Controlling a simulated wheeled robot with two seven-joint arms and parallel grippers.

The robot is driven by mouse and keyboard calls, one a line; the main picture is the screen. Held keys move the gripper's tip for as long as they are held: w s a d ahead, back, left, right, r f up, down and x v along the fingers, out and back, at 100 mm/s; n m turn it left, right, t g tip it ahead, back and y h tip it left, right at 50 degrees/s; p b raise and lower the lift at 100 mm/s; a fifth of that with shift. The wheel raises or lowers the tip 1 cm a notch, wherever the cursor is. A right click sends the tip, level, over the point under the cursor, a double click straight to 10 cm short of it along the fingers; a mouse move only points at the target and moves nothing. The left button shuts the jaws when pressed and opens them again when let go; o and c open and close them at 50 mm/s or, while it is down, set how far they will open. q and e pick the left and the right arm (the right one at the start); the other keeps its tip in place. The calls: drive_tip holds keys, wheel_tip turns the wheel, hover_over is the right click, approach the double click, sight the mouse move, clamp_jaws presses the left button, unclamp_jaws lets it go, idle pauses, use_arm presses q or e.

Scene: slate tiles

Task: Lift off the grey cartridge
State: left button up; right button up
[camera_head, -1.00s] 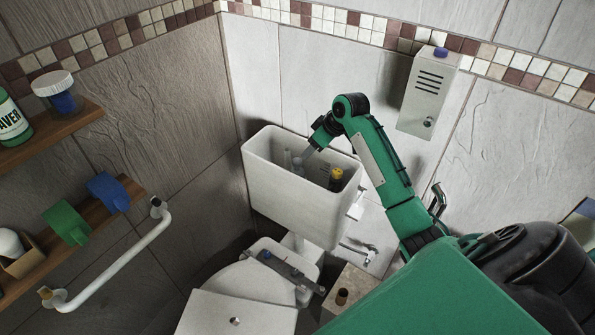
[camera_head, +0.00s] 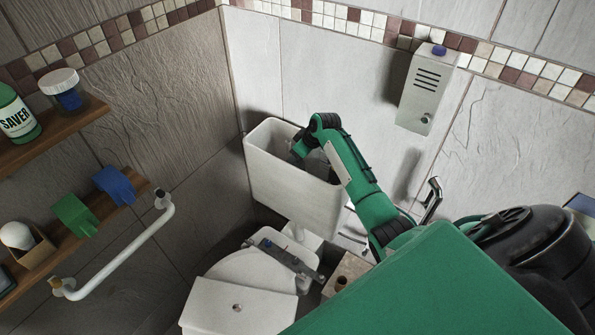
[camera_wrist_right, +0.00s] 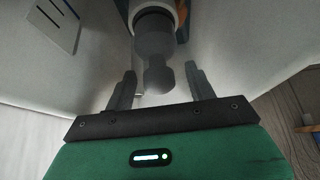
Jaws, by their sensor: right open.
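The grey cartridge (camera_wrist_right: 155,50) shows in the right wrist view as a grey stepped piece with a narrower neck and a rounded end, set on a white collar. My right gripper (camera_wrist_right: 160,80) is open, with one finger on each side of the cartridge's narrow end; I see no contact. In the head view my green right arm bends down into the open white cistern (camera_head: 290,190). The arm and the cistern wall hide the gripper tips and the cartridge there. My left gripper is not in view.
The toilet lid (camera_head: 237,306) is below the cistern. A grey dispenser box (camera_head: 428,90) hangs on the wall to the right. A white grab rail (camera_head: 125,255) and shelves with bottles and green and blue items (camera_head: 75,215) are on the left wall.

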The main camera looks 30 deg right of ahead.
drive_tip(key=shift+x, duration=0.8)
clamp_jaws()
wheel_tip(320, 180, up, 20)
drive_tip(key=b, duration=0.3)
drive_tip(key=shift+b, duration=0.35)
